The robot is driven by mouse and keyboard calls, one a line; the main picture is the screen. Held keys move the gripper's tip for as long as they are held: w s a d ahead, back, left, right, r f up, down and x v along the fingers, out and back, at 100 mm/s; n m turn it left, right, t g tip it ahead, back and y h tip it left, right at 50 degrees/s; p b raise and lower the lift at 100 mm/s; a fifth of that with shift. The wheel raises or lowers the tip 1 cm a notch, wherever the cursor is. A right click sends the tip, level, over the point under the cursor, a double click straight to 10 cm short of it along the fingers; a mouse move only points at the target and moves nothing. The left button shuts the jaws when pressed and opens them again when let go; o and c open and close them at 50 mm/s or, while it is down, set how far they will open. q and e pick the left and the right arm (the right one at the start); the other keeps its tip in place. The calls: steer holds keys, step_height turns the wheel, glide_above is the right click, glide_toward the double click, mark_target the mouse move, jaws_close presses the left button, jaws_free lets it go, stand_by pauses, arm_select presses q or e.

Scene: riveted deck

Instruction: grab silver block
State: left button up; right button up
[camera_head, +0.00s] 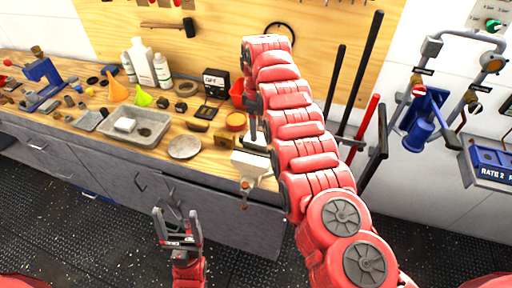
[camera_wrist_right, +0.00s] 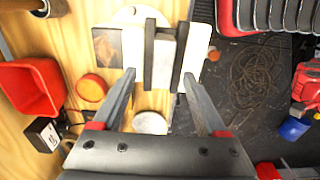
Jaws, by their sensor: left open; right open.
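In the right wrist view a pale silver block (camera_wrist_right: 163,62) sits between the two dark jaw plates of a cream bench vise (camera_wrist_right: 196,50). The vise also shows at the bench's front edge in the head view (camera_head: 250,170), where the block is hard to make out. My right gripper (camera_wrist_right: 158,73) is open and empty. Its fingertips are over the vise, one toward each side of the block; whether they touch anything I cannot tell. In the head view my red right arm partly hides that gripper. My left gripper (camera_head: 175,212) is open and empty, low in front of the cabinets.
The wooden bench (camera_head: 205,145) holds a grey tray (camera_head: 163,126) with a white piece in it, a round grey disc (camera_head: 185,147), bottles (camera_head: 162,70) and funnels. A red bin (camera_wrist_right: 28,88) is left of the vise. Long bars (camera_head: 365,70) stand right of my arm.

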mark_target(256, 146)
steer(key=shift+s+a+f+p, duration=0.1)
steer(key=shift+s+f+p, duration=0.05)
steer(key=shift+f+p, duration=0.4)
step_height(256, 146, down, 3)
steer(key=shift+a+f+p, duration=0.1)
steer(key=shift+a+p, duration=0.05)
steer(key=shift+p, duration=0.75)
steer(key=shift+s+f, duration=0.1)
steer(key=shift+f, duration=0.1)
jaws_close()
